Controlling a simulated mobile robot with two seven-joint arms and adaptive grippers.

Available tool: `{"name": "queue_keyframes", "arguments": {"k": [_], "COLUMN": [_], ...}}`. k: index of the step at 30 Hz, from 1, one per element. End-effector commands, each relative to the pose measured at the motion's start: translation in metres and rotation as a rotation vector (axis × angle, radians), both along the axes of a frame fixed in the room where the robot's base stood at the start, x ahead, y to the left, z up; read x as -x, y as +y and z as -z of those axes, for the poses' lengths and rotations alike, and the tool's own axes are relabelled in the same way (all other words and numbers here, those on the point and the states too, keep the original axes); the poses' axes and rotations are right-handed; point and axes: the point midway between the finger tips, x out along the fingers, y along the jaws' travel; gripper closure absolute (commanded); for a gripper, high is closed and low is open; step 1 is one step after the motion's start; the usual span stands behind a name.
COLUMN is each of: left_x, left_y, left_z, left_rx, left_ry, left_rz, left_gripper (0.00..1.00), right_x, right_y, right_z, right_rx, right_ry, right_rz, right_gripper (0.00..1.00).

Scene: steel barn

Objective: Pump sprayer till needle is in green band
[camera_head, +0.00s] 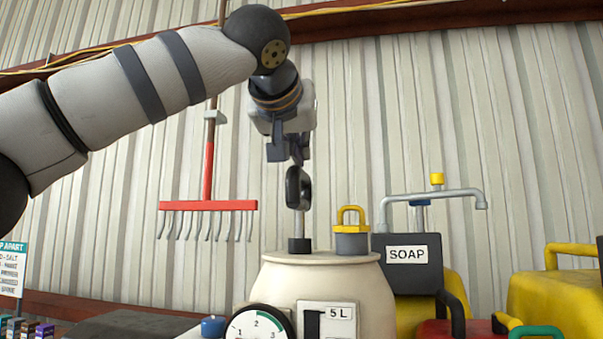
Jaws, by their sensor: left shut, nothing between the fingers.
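The sprayer (325,290) is a cream tank with a "5 L" label, cut off by the bottom edge of the view. Its pump handle (299,188) is a dark grip on a thin metal rod, standing up out of a dark collar on the tank top. The round gauge (258,326) on the tank front shows a white face with numbers and a green band; its lower part is cut off and I cannot make out the needle. My left gripper (297,160) points down, shut and empty, right above the handle; I cannot tell whether it touches.
A yellow-topped cap (351,233) stands on the tank beside the rod. A dark SOAP container (408,263) with a grey spout is at the right, near yellow cans (556,300). A red rake (208,204) hangs on the wall behind. A sign (12,268) is at far left.

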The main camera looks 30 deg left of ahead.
Motion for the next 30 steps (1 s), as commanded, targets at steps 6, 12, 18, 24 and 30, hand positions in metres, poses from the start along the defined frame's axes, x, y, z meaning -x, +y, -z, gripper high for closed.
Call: {"name": "queue_keyframes", "arguments": {"k": [6, 12, 18, 24, 30], "left_x": [0.048, 0.070, 0.075, 0.075, 0.075], "left_y": [-0.012, -0.018, -0.018, -0.018, -0.018], "left_z": [-0.012, -0.017, -0.018, -0.019, -0.019], "left_rx": [-0.001, 0.001, 0.000, 0.000, 0.000], "left_ry": [0.001, 0.005, 0.004, 0.003, 0.003], "left_rz": [0.000, 0.000, -0.002, -0.001, -0.001], "left_gripper": [1.00, 1.00, 1.00, 1.00, 1.00], "right_x": [0.002, 0.002, 0.002, 0.002, 0.002], "right_y": [-0.001, -0.001, -0.001, -0.001, -0.001], "right_z": [0.000, 0.000, 0.000, 0.000, 0.000], "right_rx": [0.002, 0.001, 0.001, 0.001, 0.001], "right_ry": [0.006, 0.006, 0.005, 0.005, 0.005], "right_rz": [0.002, 0.002, 0.001, 0.001, 0.001], "right_gripper": [0.60, 0.60, 0.60, 0.60, 0.60]}}
